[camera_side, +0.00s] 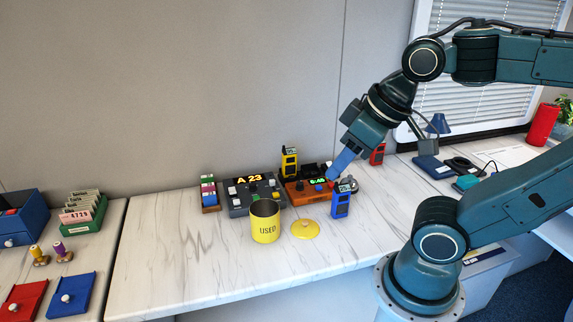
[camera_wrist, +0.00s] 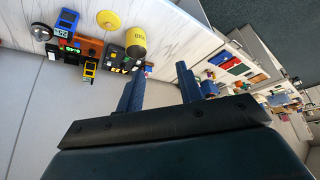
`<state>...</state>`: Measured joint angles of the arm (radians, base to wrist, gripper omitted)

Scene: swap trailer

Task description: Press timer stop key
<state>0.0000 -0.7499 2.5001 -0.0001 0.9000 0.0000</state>
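The timer (camera_side: 306,194) is an orange box on the marble counter, with a lit green display (camera_side: 317,181) and small buttons on top. It also shows at the upper left in the wrist view (camera_wrist: 72,48). My gripper (camera_wrist: 160,76) is open and empty, its two blue fingers well apart. In the side view the fingers (camera_side: 343,161) overlap the timer's right end and hide part of it. In the wrist view the timer lies clear of the fingers, off to their left. Which button is the stop key is too small to tell.
A grey device with an "A 23" display (camera_side: 240,199) stands left of the timer. A yellow "USED" cup (camera_side: 265,228), a yellow disc (camera_side: 305,229) and a blue handheld unit (camera_side: 341,205) stand in front. A yellow handheld unit (camera_side: 289,162) stands behind. The counter's front left is clear.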

